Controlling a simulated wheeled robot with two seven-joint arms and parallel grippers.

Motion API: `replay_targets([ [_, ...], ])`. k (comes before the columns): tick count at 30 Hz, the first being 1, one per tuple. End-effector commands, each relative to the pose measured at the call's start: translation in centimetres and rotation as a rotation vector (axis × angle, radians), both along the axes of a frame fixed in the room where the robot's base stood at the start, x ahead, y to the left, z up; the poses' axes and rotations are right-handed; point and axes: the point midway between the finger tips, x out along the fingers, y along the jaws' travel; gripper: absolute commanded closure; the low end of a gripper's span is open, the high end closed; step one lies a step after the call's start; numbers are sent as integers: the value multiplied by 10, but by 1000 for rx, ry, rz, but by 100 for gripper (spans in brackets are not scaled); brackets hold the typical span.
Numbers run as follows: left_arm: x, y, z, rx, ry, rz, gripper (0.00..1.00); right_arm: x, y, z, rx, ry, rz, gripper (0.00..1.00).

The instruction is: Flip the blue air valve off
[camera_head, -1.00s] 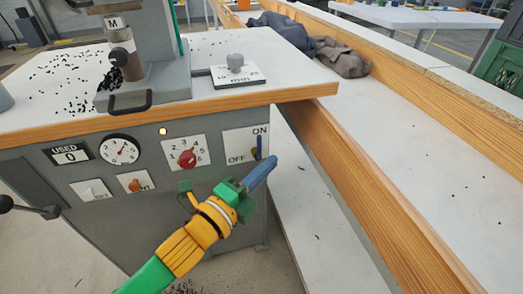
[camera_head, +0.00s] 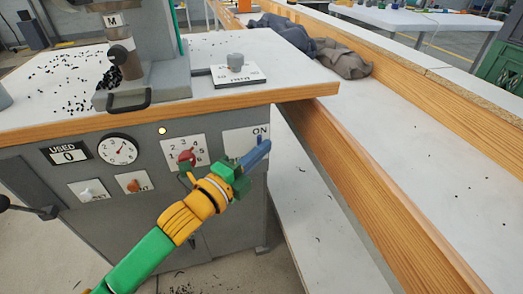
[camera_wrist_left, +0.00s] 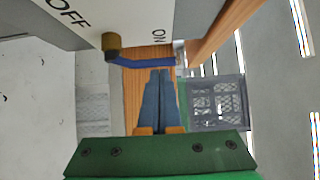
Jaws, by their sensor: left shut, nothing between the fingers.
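The blue air valve lever (camera_wrist_left: 145,62) shows in the left wrist view, with its brass pivot (camera_wrist_left: 112,42). It runs from the pivot toward the ON side of the white plate (camera_wrist_left: 150,15). In the head view the lever is hidden behind my left gripper (camera_head: 262,147), and the plate (camera_head: 238,140) is partly covered, with ON still readable. My left gripper is shut and empty, its blue fingers together. In the left wrist view the fingertips (camera_wrist_left: 158,72) lie right beside the lever's free half; I cannot tell whether they touch. My right gripper is not in view.
A red selector knob (camera_head: 187,158), an orange switch (camera_head: 133,185) and a dial (camera_head: 118,149) sit on the same grey front panel. The wooden table edge (camera_head: 180,107) juts out above the panel. A wooden rail (camera_head: 340,165) runs along the right.

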Motion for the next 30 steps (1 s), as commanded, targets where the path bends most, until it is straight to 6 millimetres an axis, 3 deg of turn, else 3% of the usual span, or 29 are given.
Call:
replay_targets([
  [14, -2, 5, -3, -84, -26, 0, 100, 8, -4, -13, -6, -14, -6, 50],
  [30, -4, 11, -6, -205, -65, 0, 100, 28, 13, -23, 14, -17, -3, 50],
])
